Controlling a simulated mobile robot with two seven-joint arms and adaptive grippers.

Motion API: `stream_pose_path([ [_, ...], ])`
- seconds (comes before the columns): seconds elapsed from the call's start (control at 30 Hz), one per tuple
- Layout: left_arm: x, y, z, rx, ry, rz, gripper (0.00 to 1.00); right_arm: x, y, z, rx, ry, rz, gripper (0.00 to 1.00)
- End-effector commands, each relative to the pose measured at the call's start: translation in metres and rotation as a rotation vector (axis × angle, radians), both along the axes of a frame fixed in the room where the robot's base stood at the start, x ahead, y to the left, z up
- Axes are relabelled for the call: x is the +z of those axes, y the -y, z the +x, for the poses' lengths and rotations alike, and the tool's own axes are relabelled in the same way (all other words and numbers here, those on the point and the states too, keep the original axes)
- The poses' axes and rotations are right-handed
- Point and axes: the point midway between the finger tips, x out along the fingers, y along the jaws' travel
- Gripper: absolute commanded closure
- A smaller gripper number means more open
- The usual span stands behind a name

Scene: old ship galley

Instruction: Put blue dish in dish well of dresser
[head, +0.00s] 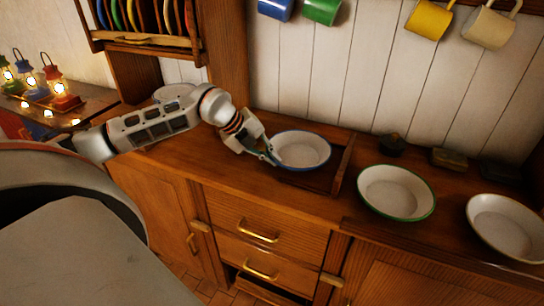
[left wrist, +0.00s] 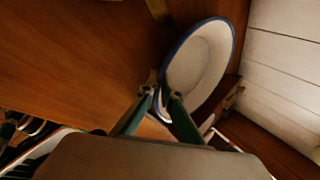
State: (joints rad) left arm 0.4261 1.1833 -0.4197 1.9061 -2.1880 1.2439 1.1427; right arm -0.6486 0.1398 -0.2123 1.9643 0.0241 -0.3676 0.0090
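The blue dish (head: 303,147) is white with a blue rim. It is at the dish well (head: 342,168), a dark wood-framed recess in the dresser top. The dish covers much of the well, so I cannot tell whether it touches the bottom. My left gripper (head: 271,155) is at the dish's left rim. In the left wrist view, the near edge of the blue dish (left wrist: 200,68) comes between the fingertips of my left gripper (left wrist: 161,95). The fingers are a little apart; whether they press on the rim is unclear. My right gripper is not in view.
A green-rimmed dish (head: 396,191) and a pale dish (head: 507,226) stand to the right on the dresser top. Small dark items (head: 391,146) line the back. Mugs (head: 430,18) hang above. A plate rack (head: 150,40) is at upper left. Lanterns (head: 60,90) stand far left.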

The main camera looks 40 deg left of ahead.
Motion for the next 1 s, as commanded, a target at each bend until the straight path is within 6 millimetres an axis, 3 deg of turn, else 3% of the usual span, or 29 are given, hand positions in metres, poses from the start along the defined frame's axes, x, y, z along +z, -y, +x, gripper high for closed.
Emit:
stream_pose_path([
  [0.3, -0.002, 0.000, 0.001, 0.000, 0.004, 0.000, 1.00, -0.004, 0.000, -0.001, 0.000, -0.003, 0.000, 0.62],
  [0.37, -0.002, 0.000, 0.000, 0.000, 0.002, 0.001, 0.83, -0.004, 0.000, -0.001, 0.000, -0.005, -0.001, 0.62],
  [0.4, -0.002, 0.000, 0.000, 0.000, 0.002, 0.001, 0.79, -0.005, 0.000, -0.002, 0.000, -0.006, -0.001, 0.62],
  [0.77, 0.000, 0.000, 0.000, 0.001, 0.001, 0.000, 0.79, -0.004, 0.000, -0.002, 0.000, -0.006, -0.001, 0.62],
  [1.0, 0.022, -0.010, -0.013, 0.000, 0.002, 0.007, 0.79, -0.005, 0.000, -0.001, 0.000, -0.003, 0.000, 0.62],
])
